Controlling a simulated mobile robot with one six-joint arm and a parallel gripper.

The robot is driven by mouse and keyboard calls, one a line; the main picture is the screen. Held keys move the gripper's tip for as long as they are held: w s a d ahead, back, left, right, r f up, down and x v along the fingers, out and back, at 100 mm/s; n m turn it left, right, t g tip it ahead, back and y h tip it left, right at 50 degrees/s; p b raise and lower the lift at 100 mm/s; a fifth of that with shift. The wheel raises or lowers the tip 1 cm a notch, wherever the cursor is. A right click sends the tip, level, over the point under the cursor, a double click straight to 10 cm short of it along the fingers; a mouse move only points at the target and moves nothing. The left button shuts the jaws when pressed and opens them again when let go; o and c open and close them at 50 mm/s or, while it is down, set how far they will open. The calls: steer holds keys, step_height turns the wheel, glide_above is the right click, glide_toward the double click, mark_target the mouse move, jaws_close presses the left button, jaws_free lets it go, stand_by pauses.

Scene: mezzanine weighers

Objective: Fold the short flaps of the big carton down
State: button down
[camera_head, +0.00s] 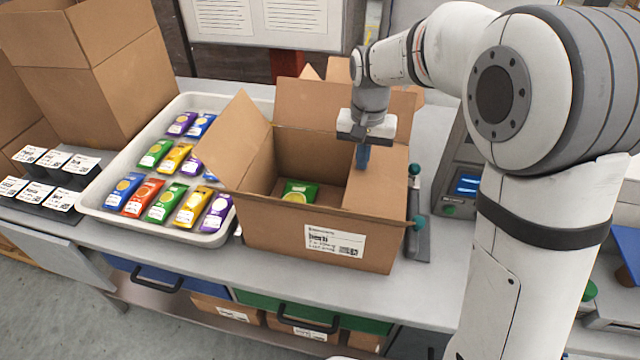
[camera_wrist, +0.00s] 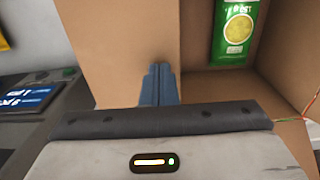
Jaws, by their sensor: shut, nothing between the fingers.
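The big carton (camera_head: 290,235) stands open on the bench with its label facing the front. Its left short flap (camera_head: 233,140) stands up and leans outward to the left. Its right short flap (camera_head: 377,192) lies roughly level over the right part of the opening. A green packet (camera_head: 299,192) lies inside the carton; it also shows in the wrist view (camera_wrist: 234,28). My gripper (camera_head: 362,157) is shut and empty, its blue fingertips at the right short flap's surface. In the wrist view the fingertips (camera_wrist: 159,82) overlap the flap panel (camera_wrist: 115,50); I cannot tell whether they touch.
A white tray (camera_head: 95,204) with several coloured packets stands left of the carton. The back long flap (camera_head: 310,105) stands up. A device with a blue screen (camera_head: 466,186) and a teal-knobbed fixture (camera_head: 416,222) stand on the right. The bench front is clear.

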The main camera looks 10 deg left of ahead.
steer(key=shift+f, duration=0.15)
steer(key=shift+f+b, duration=0.45)
steer(key=shift+f, duration=0.1)
step_height(320, 180, up, 9)
steer(key=p, duration=0.6)
steer(key=shift+p, duration=0.35)
